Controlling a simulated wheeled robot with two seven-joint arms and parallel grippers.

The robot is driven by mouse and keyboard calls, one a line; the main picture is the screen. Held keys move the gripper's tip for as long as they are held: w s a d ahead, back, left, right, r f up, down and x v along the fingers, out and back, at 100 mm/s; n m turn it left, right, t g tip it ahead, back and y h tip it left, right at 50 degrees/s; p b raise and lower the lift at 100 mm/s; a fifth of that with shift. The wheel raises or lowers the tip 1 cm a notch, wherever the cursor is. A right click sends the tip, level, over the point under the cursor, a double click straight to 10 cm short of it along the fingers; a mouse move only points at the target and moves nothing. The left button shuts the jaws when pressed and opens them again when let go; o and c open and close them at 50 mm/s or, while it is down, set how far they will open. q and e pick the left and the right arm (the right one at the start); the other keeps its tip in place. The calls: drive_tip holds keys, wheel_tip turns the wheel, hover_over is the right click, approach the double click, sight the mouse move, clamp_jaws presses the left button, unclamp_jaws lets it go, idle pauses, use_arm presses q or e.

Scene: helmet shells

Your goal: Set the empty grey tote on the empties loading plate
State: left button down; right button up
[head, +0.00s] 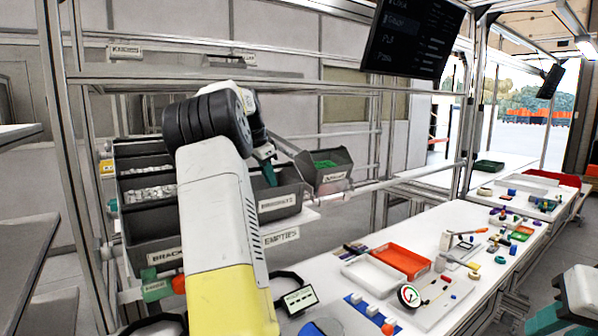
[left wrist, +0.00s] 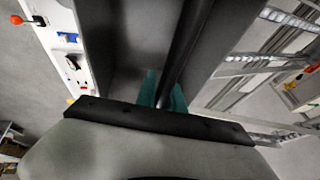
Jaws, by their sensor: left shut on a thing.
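The grey tote (head: 280,203) has a white label on its front and sits at or just over the white empties loading plate (head: 306,219). I cannot tell whether its base touches the plate. The plate's edge carries an EMPTIES label. My left gripper (head: 267,172) reaches down to the tote's upper rim and is shut on its wall. In the left wrist view, the teal fingers (left wrist: 164,92) pinch the dark tote wall (left wrist: 183,45). No contents show in the visible part of the tote. Part of my right gripper (head: 548,318) shows at the lower right, cut off by the frame.
A tilted grey bin with green parts (head: 322,166) stands right beside the tote. Bins of pale parts (head: 150,192) stand to the left. The white workbench (head: 350,310) holds a red tray (head: 402,262), a gauge (head: 409,296) and several small parts. Frame posts surround the rack.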

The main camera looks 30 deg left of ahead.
use_arm(q)
drive_tip(key=shift+f, duration=0.55)
idle(0.4)
drive_tip(key=c, duration=1.4)
unclamp_jaws()
drive_tip(key=shift+o, duration=0.2)
